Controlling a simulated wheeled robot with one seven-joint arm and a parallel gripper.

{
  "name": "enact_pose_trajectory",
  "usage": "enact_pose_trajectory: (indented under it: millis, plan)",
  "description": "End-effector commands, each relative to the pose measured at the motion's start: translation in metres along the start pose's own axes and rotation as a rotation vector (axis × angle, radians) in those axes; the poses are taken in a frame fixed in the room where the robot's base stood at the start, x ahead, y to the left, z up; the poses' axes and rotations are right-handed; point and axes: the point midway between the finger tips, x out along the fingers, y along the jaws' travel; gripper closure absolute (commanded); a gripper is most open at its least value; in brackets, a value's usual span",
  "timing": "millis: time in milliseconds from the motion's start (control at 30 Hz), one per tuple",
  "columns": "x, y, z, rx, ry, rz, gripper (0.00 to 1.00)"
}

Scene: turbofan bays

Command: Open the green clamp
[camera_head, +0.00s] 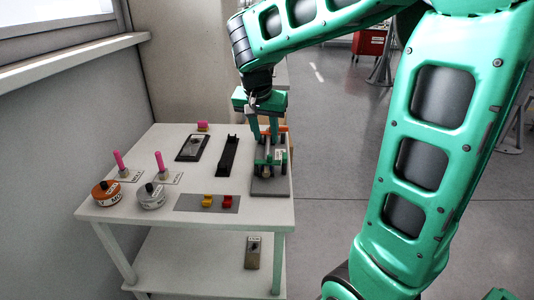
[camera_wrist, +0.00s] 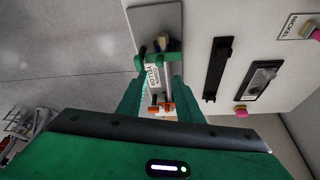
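The green clamp (camera_head: 270,160) stands on a grey plate at the right side of the white table. It has green parts, a white label and an orange handle (camera_head: 283,129). In the wrist view the clamp (camera_wrist: 166,46) lies ahead of my gripper, and its orange handle (camera_wrist: 158,108) shows between the fingers. My gripper (camera_head: 265,137) points down over the clamp. In the wrist view my gripper (camera_wrist: 158,80) has its fingers spread apart, with gaps beside the handle. Whether a finger touches the clamp cannot be told.
On the white table (camera_head: 150,222) stand a black bracket (camera_head: 228,155), a dark framed plate (camera_head: 192,147), two pink-topped pegs, an orange and a grey round pot, and a plate with yellow and red blocks (camera_head: 207,202). A grey wall bounds the left. Open floor lies right.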

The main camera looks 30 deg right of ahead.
Motion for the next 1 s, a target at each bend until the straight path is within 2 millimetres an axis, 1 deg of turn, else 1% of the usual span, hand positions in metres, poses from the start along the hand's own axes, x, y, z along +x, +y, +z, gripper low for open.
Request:
enact_pose_trajectory:
  millis: [33, 300, 500, 700, 967, 1000]
  plan:
    - [0.009, 0.001, 0.001, -0.001, -0.003, 0.003, 0.68]
    - [0.057, 0.002, 0.001, -0.001, -0.004, 0.004, 0.68]
    - [0.082, 0.001, 0.001, -0.001, -0.002, 0.002, 0.68]
    - [0.092, 0.001, 0.001, -0.001, -0.002, 0.0, 0.68]
    - [0.093, 0.001, 0.001, -0.001, -0.002, 0.0, 0.68]
    - [0.093, 0.001, 0.001, -0.001, -0.002, 0.0, 0.77]
